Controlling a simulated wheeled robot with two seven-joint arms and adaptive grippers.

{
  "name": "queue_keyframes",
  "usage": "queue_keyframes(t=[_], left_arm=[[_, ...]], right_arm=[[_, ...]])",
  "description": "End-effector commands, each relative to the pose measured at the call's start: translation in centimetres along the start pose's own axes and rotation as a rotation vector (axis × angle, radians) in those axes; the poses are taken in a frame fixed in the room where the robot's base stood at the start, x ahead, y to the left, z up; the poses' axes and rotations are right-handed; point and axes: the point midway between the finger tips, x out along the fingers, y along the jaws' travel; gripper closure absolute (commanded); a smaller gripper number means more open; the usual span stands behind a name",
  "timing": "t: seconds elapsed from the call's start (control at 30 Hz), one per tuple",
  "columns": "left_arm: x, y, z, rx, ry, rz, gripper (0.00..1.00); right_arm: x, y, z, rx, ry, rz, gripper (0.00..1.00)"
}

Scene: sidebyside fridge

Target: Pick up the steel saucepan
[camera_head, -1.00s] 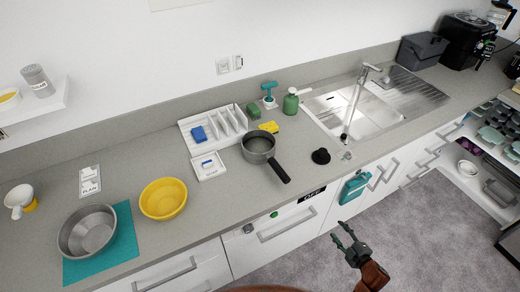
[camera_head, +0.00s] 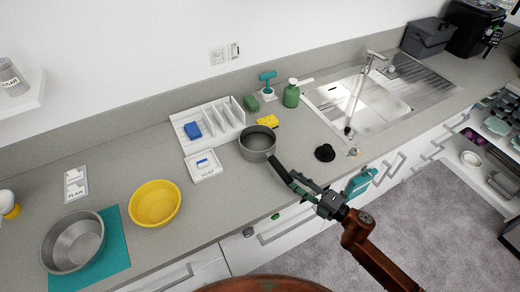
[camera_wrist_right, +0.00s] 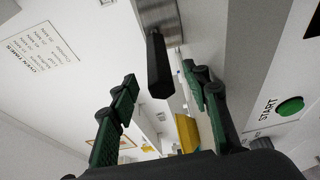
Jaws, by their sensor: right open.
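The steel saucepan (camera_head: 257,147) stands upright on the grey counter, left of the sink. Its black handle (camera_head: 279,168) points toward the counter's front edge. My right gripper (camera_head: 298,186) is open near the end of the handle, over the front edge. In the right wrist view the black handle (camera_wrist_right: 158,68) shows between and ahead of the two green fingers, with gaps on both sides. The fingers are not closed on it. My left gripper is not in view.
A dark round stopper (camera_head: 324,153) lies right of the saucepan. A white soap tray (camera_head: 203,172) and dish rack (camera_head: 183,119) stand left and behind. A yellow bowl (camera_head: 154,203) and steel bowl (camera_head: 72,243) are further left. The sink (camera_head: 345,102) is right.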

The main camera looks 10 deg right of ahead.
Motion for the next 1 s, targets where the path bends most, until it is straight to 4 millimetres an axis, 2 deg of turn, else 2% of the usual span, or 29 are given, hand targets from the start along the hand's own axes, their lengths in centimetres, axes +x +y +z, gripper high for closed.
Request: queue_keyframes(t=[0.17,0.4,0.5,0.77,1.0], left_arm=[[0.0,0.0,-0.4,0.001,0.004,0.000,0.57],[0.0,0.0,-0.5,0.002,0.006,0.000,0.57],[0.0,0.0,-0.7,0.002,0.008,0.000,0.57],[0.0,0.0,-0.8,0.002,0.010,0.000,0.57],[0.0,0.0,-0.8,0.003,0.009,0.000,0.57]], right_arm=[[1.2,0.1,-0.1,0.000,0.001,0.001,0.56],[4.7,0.1,-0.2,0.001,0.000,0.002,0.56],[5.5,0.0,-0.2,0.001,0.001,0.000,0.56],[5.7,0.0,-0.2,0.002,-0.001,-0.001,0.56],[5.6,0.0,-0.2,0.001,0.000,-0.001,0.73]])
